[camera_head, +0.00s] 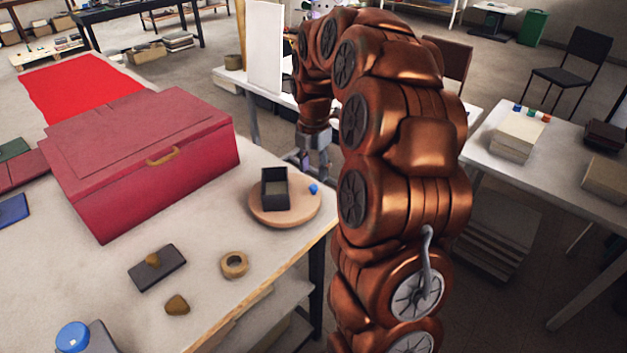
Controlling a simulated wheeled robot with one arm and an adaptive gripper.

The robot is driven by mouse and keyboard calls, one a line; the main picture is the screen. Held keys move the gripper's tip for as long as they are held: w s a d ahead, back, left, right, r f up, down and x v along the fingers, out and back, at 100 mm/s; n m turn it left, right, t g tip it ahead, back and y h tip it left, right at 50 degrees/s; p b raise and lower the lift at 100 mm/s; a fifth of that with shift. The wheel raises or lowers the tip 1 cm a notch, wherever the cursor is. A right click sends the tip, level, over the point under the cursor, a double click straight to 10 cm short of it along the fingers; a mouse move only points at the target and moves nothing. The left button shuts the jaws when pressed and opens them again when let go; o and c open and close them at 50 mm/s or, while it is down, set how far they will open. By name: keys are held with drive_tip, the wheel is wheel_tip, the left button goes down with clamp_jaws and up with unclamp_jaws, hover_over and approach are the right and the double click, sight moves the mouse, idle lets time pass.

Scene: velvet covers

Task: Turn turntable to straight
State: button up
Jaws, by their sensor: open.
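The turntable (262,211) is a round, light wooden disc near the right edge of the table. A dark open box (276,192) stands upright on it, and a small blue knob or marker (313,189) sits at its right rim. My gripper (301,160) hangs just behind the turntable, at the end of my copper-coloured arm. It looks apart from the turntable, and its fingers are small and partly hidden by my arm.
A large red chest (150,165) with a brass handle stands left of the turntable. A tape-like ring (234,264), a dark block with a knob (157,268) and a brown lump (177,305) lie in front. A white panel (264,48) stands on a table behind.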

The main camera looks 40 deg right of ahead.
sight(314, 186)
drive_tip(key=shift+f+p, duration=0.6)
drive_tip(key=shift+f, duration=1.85)
clamp_jaws()
